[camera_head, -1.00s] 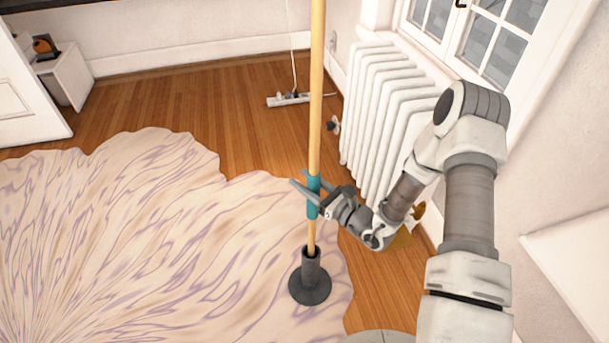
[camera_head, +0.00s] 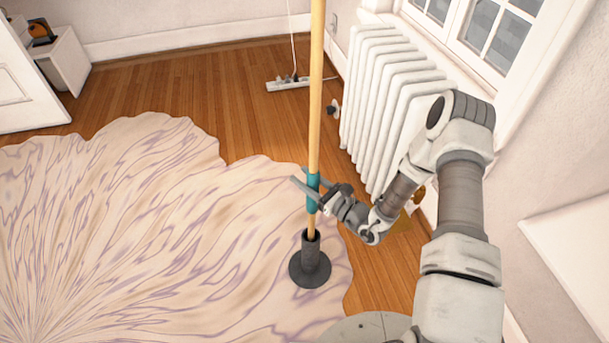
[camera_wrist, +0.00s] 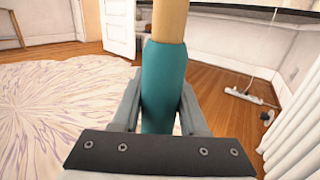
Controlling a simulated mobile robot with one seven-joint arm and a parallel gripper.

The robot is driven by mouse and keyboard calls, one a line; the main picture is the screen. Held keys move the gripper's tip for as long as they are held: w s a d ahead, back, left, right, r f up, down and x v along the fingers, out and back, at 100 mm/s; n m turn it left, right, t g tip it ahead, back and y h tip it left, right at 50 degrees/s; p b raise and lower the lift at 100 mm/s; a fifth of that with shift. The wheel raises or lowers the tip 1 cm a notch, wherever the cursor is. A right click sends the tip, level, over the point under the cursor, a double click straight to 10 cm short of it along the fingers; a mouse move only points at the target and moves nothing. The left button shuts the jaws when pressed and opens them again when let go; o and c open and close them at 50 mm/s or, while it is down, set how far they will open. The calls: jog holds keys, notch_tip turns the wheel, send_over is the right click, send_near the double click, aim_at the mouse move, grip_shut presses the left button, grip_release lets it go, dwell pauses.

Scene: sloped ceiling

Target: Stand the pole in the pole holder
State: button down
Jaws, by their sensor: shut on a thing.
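The pole (camera_head: 315,110) is a long, light wooden rod with a teal grip band, standing close to upright in the head view. Its top runs out of the picture. My gripper (camera_head: 310,190) is shut on the teal band, which also fills the middle of the wrist view (camera_wrist: 164,85) between the two fingers (camera_wrist: 160,105). The pole holder (camera_head: 311,268) is a dark round base with a short upright tube, on the rug's right edge. The pole's lower end meets the tube's mouth and appears to be inside it; how deep it sits is hidden.
A white radiator (camera_head: 385,100) stands along the right wall beside my arm. A power strip (camera_head: 290,84) lies on the wooden floor behind the pole. The patterned rug (camera_head: 130,220) to the left is clear. A white cabinet (camera_head: 62,65) stands far left.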

jog(key=shift+c, duration=1.8)
grip_release()
jog(key=p+v, duration=0.4)
jog(key=v, duration=1.3)
jog(key=shift+d, duration=0.15)
jog(key=shift+s, duration=0.1)
